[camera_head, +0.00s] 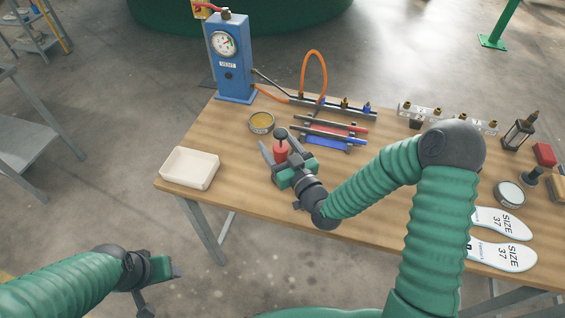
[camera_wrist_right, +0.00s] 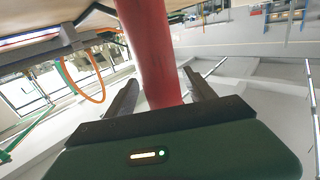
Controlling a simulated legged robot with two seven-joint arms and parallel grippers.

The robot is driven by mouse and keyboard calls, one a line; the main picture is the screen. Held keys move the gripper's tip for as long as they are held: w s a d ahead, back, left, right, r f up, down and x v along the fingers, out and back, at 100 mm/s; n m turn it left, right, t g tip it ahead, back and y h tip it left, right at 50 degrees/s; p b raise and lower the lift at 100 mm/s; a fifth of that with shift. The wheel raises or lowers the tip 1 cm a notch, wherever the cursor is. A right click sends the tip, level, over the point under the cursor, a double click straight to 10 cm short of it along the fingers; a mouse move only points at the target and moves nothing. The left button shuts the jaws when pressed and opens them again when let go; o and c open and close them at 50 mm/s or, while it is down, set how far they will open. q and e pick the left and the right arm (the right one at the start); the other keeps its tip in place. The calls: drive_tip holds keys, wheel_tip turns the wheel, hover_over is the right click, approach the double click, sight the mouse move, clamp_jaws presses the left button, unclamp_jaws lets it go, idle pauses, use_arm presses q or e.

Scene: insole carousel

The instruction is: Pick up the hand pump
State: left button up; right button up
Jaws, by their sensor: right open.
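The hand pump (camera_head: 281,150) has a red body and a dark knob on top, and stands upright on the wooden table left of the tools. My right gripper (camera_head: 282,148) is open, with one finger on each side of the pump. In the right wrist view the red pump body (camera_wrist_right: 150,50) rises between the two dark fingers, with gaps showing beside it. The pump's lower part is hidden behind the gripper. My left gripper (camera_head: 162,288) is off the table at lower left, its fingers apart and empty.
A white tray (camera_head: 164,172) is at the table's left end. A blue gauge stand (camera_head: 231,65) is at the back. Insoles (camera_head: 508,252) lie at right.

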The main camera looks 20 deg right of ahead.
drive_tip(key=shift+a+r, duration=0.1)
drive_tip(key=shift+a, duration=0.25)
drive_tip(key=shift+c, duration=0.6)
drive_tip(key=shift+s, duration=0.1)
drive_tip(key=shift+c, duration=1.3)
drive_tip(key=shift+d, duration=0.2)
clamp_jaws()
drive_tip(key=shift+a+r, duration=0.1)
